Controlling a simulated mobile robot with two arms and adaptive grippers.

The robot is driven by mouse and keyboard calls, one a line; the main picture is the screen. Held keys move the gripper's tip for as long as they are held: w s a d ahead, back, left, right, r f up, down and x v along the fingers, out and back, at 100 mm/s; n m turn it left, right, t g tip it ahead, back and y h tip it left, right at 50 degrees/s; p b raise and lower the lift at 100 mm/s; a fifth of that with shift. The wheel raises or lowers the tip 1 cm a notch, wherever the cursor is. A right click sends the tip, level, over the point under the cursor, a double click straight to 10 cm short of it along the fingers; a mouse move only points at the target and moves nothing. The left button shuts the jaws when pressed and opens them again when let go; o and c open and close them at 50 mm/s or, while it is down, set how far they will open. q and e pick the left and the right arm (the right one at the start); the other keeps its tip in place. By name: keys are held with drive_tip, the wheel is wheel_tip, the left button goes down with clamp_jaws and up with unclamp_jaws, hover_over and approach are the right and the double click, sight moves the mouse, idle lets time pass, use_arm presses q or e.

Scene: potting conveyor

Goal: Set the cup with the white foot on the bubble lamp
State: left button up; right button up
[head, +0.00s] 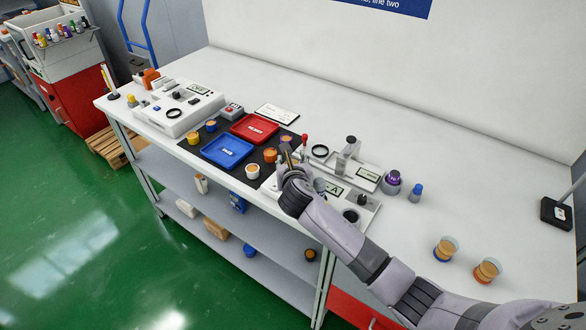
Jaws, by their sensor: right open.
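A small cup with a white foot (252,172) and an orange-brown top stands upright at the front edge of the dark mat, right of the blue tray. My right gripper (287,156) is open, just right of this cup and apart from it, beside an orange cup (270,155). My right arm covers part of the white instruments behind it. I cannot tell for sure which instrument is the bubble lamp; a white unit with a dark round spot (350,215) lies by my forearm, partly hidden. My left gripper is not in view.
A blue tray (209,158) and a red tray (238,132) lie on the mat with several cups around them. A white instrument (203,104) stands at left.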

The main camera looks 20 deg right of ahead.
drive_tip(key=v, duration=1.1)
drive_tip(key=shift+s, duration=0.2)
